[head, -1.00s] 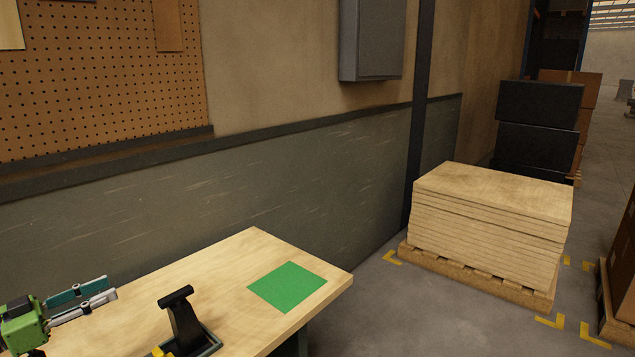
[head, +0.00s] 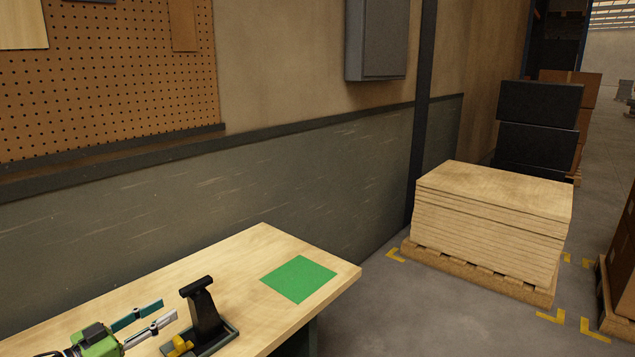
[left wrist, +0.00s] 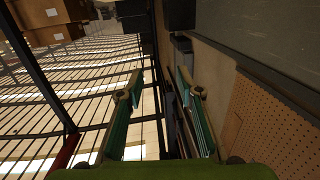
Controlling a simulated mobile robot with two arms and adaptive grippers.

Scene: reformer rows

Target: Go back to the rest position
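My left gripper (head: 169,309) is at the lower left of the head view, above the wooden table (head: 240,250). Its two fingers stand apart with nothing between them. The left wrist view shows the same open, empty fingers (left wrist: 160,82). A black stand (head: 204,313) on a dark teal base, with a yellow part at its foot, is just right of the fingertips in the picture; I cannot tell the depth gap. A green square (head: 299,279) lies flat and bare near the table's right end. My right gripper is not in view.
A wall with a pegboard (head: 110,75) and a grey box (head: 376,40) runs behind the table. A pallet of stacked boards (head: 490,215) stands on the floor to the right. Black boxes (head: 540,125) stand behind it. Floor between table and pallet is clear.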

